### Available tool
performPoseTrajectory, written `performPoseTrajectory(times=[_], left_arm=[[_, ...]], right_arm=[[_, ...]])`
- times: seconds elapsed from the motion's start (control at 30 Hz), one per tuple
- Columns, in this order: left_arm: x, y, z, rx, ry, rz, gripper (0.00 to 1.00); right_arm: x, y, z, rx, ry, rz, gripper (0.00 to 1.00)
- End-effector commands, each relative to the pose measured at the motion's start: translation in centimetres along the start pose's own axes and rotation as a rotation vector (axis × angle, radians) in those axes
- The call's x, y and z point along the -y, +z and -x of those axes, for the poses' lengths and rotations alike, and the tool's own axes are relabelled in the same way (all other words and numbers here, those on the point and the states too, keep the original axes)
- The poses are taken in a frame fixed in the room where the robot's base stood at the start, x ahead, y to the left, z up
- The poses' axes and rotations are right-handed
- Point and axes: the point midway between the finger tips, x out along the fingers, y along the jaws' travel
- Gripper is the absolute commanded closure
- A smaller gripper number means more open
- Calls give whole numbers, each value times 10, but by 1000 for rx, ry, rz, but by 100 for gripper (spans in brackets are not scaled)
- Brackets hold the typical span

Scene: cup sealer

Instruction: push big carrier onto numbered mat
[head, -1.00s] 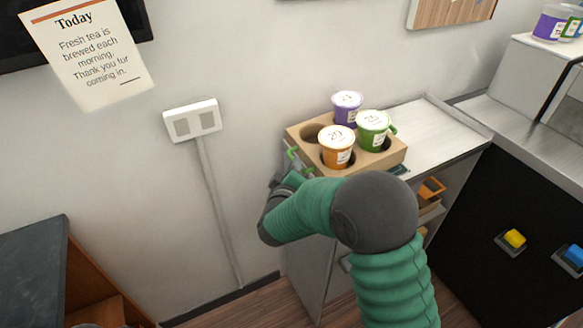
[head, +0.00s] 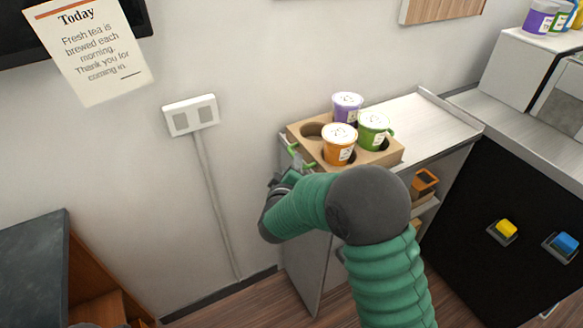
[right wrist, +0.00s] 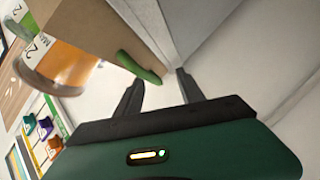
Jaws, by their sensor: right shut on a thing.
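The big carrier (head: 372,160) is a tan cardboard block on the left end of a light counter against the wall. It holds a purple cup (head: 346,107), an orange cup (head: 338,146) and a green cup (head: 373,130), all upright. Its back-left hole is empty. My right gripper (head: 293,169) is at the carrier's left side, by a green handle (head: 293,150). In the right wrist view the handle (right wrist: 140,68) is by the fingertips. This gripper is shut on the carrier, though its exact contact is unclear. I cannot make out a numbered mat. My left gripper is not in view.
The counter top (head: 425,117) is bare to the right of the carrier. A wall backs it. A black cabinet (head: 475,215) with yellow and blue buttons and a machine (head: 525,65) stand to the right. An orange container (head: 425,183) sits on a shelf below.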

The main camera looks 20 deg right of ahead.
Motion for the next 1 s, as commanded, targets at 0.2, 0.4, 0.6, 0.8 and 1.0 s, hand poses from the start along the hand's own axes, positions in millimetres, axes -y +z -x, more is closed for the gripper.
performPoseTrajectory(times=[0.2, 0.4, 0.6, 0.8, 1.0], left_arm=[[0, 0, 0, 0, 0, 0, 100], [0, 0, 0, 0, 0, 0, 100], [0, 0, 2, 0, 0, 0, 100], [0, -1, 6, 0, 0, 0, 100], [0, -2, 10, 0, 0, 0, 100]], right_arm=[[0, -1, 0, -2, -1, 0, 60], [-1, -1, 1, -3, 1, 0, 60], [-2, -3, 23, -5, 1, 1, 60], [-2, -3, 73, -7, 0, 0, 60], [-1, -3, 122, -6, 0, 1, 60]])
